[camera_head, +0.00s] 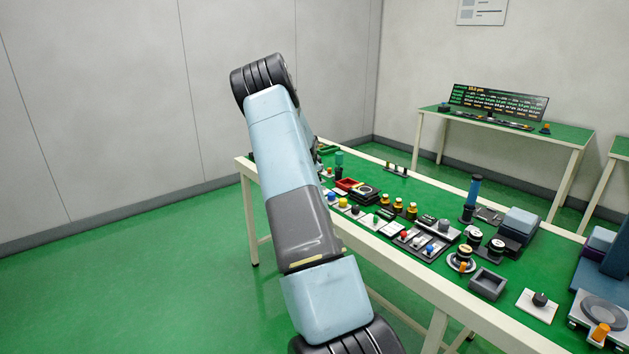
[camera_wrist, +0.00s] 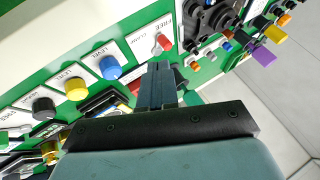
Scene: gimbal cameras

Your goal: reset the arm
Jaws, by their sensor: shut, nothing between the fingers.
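My gripper (camera_wrist: 158,70) shows in the wrist view with its dark fingers together and nothing between them. It points at a panel on the table; I cannot tell whether the fingertips touch anything. Close to the fingertips are a red knob (camera_wrist: 165,42) and a blue knob (camera_wrist: 110,67). A yellow knob (camera_wrist: 76,89) and a black knob (camera_wrist: 43,108) are further left. In the head view my arm (camera_head: 298,200) rises from the bottom and bends at the top; my gripper is hidden behind it.
A long green-topped table (camera_head: 440,270) with a pale frame runs beside my arm, crowded with knobs, buttons and small devices. A grey open tray (camera_head: 487,284) stands near its front edge. A monitor (camera_head: 498,103) stands on a back table. The green floor at left is clear.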

